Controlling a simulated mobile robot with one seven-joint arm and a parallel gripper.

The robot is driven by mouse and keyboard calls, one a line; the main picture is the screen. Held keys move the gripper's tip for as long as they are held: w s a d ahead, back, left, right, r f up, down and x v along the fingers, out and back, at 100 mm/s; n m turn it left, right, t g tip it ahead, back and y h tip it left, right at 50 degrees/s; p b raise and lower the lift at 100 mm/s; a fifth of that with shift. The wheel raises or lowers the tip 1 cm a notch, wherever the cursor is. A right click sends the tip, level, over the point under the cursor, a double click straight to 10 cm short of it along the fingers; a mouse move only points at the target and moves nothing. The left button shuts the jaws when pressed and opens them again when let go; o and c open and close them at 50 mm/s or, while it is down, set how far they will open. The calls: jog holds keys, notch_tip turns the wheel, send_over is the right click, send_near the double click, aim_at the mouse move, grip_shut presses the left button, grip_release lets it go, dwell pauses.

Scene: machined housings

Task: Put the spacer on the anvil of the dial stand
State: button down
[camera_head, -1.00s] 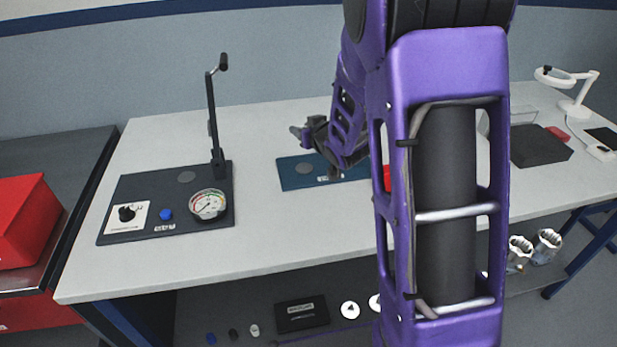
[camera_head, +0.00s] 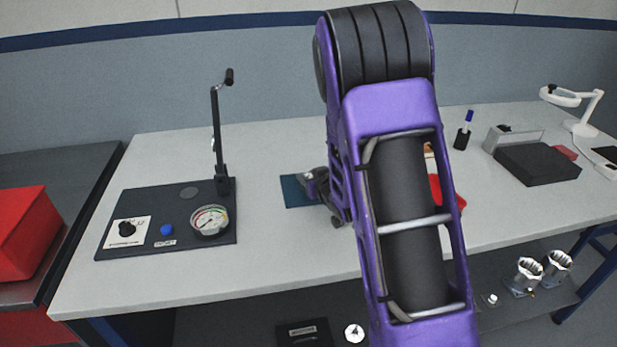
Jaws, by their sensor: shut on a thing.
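My gripper (camera_head: 337,221) is small and partly hidden by my own purple arm. It is low over the bench, by the right part of a teal plate (camera_head: 293,192). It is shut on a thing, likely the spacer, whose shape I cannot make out. The teal plate lies flat and is mostly covered by my arm. I cannot tell for sure which plate is the dial stand's; no anvil shows clearly.
A red container (camera_head: 457,192) is partly behind my arm. A pen holder (camera_head: 462,139), a dark box (camera_head: 537,164) and a white lamp (camera_head: 583,112) stand right. A red box (camera_head: 22,232) is far left.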

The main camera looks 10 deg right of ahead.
jog(key=shift+f+b, duration=0.25)
jog(key=shift+b, duration=0.05)
jog(key=c, duration=0.5)
grip_release()
jog(key=shift+r, duration=0.1)
jog(key=shift+c, duration=0.2)
jog(key=shift+r+p, duration=0.3)
jog(key=shift+p, duration=0.15)
jog(key=v, duration=1.2)
